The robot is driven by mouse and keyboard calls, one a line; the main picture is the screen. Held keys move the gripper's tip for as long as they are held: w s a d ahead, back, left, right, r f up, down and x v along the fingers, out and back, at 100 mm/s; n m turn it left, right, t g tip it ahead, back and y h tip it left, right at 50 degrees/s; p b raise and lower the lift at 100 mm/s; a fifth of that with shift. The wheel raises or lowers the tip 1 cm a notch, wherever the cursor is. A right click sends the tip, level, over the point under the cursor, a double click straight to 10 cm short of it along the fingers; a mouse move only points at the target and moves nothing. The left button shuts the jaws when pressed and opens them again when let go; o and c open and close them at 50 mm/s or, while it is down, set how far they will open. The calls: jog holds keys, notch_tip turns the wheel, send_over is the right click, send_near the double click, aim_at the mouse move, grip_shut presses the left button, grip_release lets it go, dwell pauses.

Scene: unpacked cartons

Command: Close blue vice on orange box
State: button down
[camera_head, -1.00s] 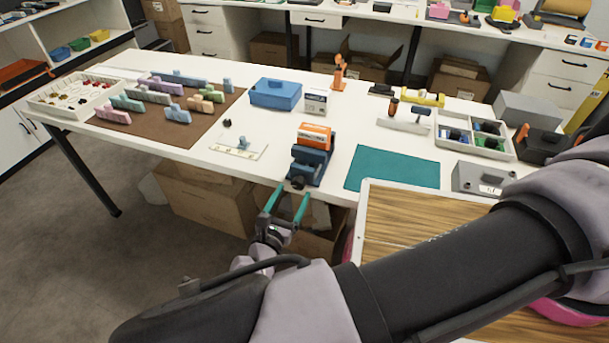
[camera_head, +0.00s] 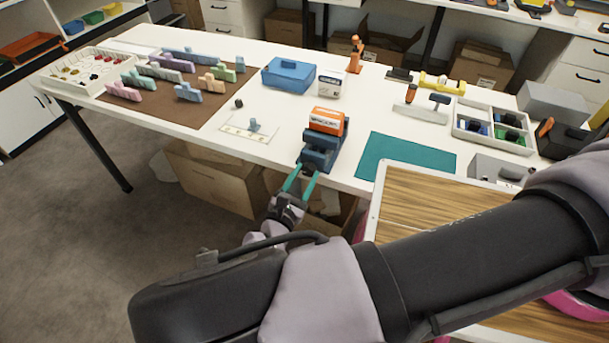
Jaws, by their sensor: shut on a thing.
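The blue vice (camera_head: 319,157) stands at the front edge of the white table, its screw end facing me. The orange box (camera_head: 327,121), with a white band, sits upright at the vice's jaws. I cannot tell whether both jaws touch it. My gripper (camera_head: 304,177), with teal fingers, reaches up to the front of the vice and is shut on the vice's dark handle. The handle (camera_head: 309,168) is small and mostly hidden between the fingertips.
A teal mat (camera_head: 405,157) lies right of the vice, and a white plate (camera_head: 248,129) lies left. A blue case (camera_head: 289,76) and a small white box (camera_head: 331,84) stand behind. A wood-topped surface (camera_head: 440,205) is at the front right.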

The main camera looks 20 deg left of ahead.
jog(key=shift+m, duration=0.6)
jog(key=shift+c, duration=1.9)
grip_release()
jog(key=shift+s, duration=0.1)
